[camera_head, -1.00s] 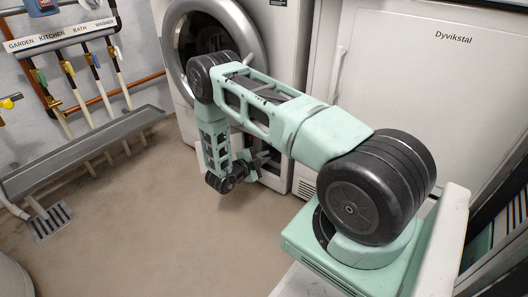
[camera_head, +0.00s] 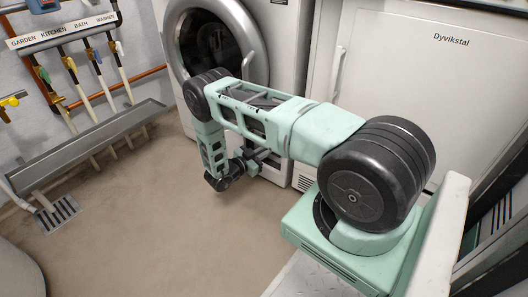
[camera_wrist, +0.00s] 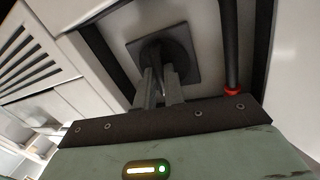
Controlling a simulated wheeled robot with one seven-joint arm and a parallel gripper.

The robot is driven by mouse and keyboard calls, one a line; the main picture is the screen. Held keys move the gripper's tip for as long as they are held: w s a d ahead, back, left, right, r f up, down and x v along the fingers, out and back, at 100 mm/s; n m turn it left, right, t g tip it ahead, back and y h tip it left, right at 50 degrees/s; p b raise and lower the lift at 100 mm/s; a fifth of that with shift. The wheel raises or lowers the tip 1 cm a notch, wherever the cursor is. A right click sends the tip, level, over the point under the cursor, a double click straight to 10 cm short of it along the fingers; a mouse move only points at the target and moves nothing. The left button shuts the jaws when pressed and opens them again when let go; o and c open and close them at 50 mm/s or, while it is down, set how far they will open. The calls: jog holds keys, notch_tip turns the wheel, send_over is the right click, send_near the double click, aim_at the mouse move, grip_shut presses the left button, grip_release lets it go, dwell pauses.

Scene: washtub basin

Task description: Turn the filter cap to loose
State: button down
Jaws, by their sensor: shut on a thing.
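The filter cap (camera_wrist: 177,49) is a dark round piece on a dark square plate in the wrist view. It sits in a recess of the white washing machine (camera_head: 286,75). My gripper (camera_wrist: 160,76) is shut on the cap's raised middle, with a grey finger on each side; the fingers hide part of the cap. In the head view my gripper (camera_head: 262,158) is low at the machine's front, and the cap is hidden there behind my arm.
A black hose with a red ring (camera_wrist: 232,90) runs close to the right of my fingers. A slotted vent (camera_wrist: 25,60) is at the left. A white Dyvikstal appliance (camera_head: 410,100) stands right of the washer. A grey trough (camera_head: 95,145) is at the left wall; the floor between is clear.

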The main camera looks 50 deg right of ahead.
jog(key=shift+n, duration=0.6)
jog(key=c, duration=1.5)
grip_release()
jog(key=w+a+p, duration=0.2)
jog(key=a+p, duration=0.3)
jog(key=a, duration=1.2)
jog(key=shift+w+a, duration=0.15)
jog(key=shift+w, duration=0.1)
jog(key=shift+n, duration=0.3)
